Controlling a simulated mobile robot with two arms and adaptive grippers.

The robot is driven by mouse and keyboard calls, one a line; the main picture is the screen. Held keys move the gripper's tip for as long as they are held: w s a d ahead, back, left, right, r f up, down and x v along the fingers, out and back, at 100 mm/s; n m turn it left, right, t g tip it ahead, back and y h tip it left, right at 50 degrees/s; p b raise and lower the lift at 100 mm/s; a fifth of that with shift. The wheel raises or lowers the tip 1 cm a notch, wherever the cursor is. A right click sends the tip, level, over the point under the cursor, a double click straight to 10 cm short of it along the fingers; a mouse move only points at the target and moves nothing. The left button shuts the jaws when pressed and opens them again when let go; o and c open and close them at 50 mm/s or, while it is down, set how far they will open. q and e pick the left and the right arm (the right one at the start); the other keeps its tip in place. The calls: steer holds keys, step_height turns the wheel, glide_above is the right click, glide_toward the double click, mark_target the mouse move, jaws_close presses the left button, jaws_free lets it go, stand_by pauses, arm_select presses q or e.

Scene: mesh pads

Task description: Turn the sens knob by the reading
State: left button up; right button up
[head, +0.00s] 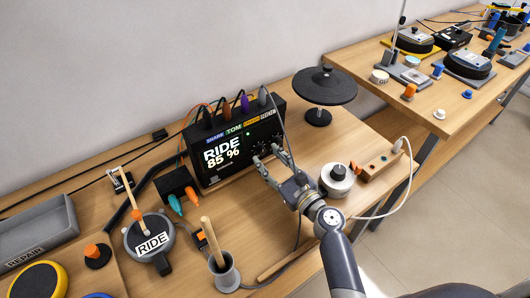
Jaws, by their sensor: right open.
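A black drum module (238,140) stands on the bench, with a lit screen (222,151) reading "RIDE 85 %". Small knobs (268,141) sit on the right part of its front face; their labels are too small to read, so I cannot tell which is the sens knob. My right gripper (267,155) is open, its fingertips close in front of these knobs and partly hiding them. I cannot tell whether it touches one. A grey pad labelled RIDE (152,244) lies front left with a wooden stick above it. My left gripper is not in view.
A white round unit with a black top (337,180) and a wooden block with a white cable (380,163) stand right of my gripper. A black cymbal pad (325,86) stands behind. A stick cup (223,272) and a grey REPAIR tray (40,232) are at left.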

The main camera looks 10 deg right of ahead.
mark_target(261, 150)
steer(key=shift+w+a, duration=0.2)
steer(key=shift+w, duration=0.4)
steer(key=shift+w+a, duration=0.25)
steer(key=shift+w, duration=0.35)
jaws_close()
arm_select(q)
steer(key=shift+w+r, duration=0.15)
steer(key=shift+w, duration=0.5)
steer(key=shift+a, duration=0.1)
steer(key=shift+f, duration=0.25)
arm_select(e)
steer(key=shift+n, duration=0.3)
